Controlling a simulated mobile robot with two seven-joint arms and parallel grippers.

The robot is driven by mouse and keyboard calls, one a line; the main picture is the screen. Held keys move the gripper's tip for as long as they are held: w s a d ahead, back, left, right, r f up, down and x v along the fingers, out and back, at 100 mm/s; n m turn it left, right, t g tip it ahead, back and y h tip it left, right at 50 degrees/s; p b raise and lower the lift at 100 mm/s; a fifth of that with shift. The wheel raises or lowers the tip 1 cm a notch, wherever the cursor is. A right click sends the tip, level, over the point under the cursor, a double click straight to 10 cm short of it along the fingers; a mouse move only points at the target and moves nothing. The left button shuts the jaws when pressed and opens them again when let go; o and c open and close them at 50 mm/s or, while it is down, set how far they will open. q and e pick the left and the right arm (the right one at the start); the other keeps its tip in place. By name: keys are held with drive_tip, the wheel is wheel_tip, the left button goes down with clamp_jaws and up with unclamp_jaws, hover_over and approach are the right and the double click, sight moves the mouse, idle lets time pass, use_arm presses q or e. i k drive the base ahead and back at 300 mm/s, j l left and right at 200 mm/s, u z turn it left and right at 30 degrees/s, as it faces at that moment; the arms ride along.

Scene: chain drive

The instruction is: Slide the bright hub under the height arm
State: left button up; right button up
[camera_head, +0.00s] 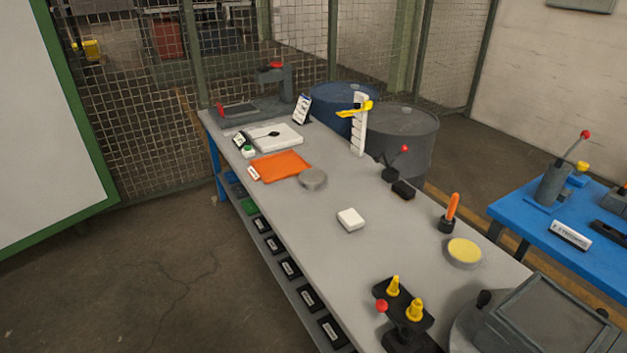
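A white upright post (358,138) stands at the table's far right edge. A yellow height arm (355,109) sticks out from it near its top, well above the tabletop. A plain light-grey round disc (313,178) lies flat on the table, left of and nearer than the post, touching or close to the orange mat's right corner. A second round piece with a pale yellow top (464,251) lies near the right edge. I cannot tell for certain which is the bright hub. Neither is under the arm. Neither of my grippers is in view.
The grey table (330,262) also bears an orange mat (280,165), a white block (350,219), a red-knobbed lever (393,165), a black block (403,190), an orange-handled tool (452,207) and a black stand with yellow cones (404,305). The tabletop between disc and post looks clear.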

sight(312, 178)
drive_tip(key=i+j+z, duration=0.1)
drive_tip(key=z, duration=0.4)
drive_tip(key=j+z, duration=0.15)
drive_tip(key=z, duration=0.3)
drive_tip(key=j+z, duration=0.2)
drive_tip(key=z, duration=0.3)
drive_tip(key=j+z, duration=0.3)
drive_tip(key=j, duration=0.25)
drive_tip(key=j+z, duration=0.3)
drive_tip(key=j, duration=0.2)
drive_tip(key=k+j+z, duration=0.1)
drive_tip(key=j, duration=0.25)
drive_tip(key=k+j+z, duration=0.15)
drive_tip(key=j, duration=0.2)
drive_tip(key=k+j+z, duration=0.1)
drive_tip(key=j, duration=0.25)
drive_tip(key=k+j, duration=0.1)
drive_tip(key=j, duration=0.25)
drive_tip(key=k+j, duration=0.1)
drive_tip(key=j, duration=0.25)
drive_tip(key=k+j, duration=0.15)
drive_tip(key=j, duration=0.2)
drive_tip(key=i+j, duration=0.1)
drive_tip(key=j, duration=0.3)
drive_tip(key=i+j, duration=0.15)
drive_tip(key=j, duration=0.3)
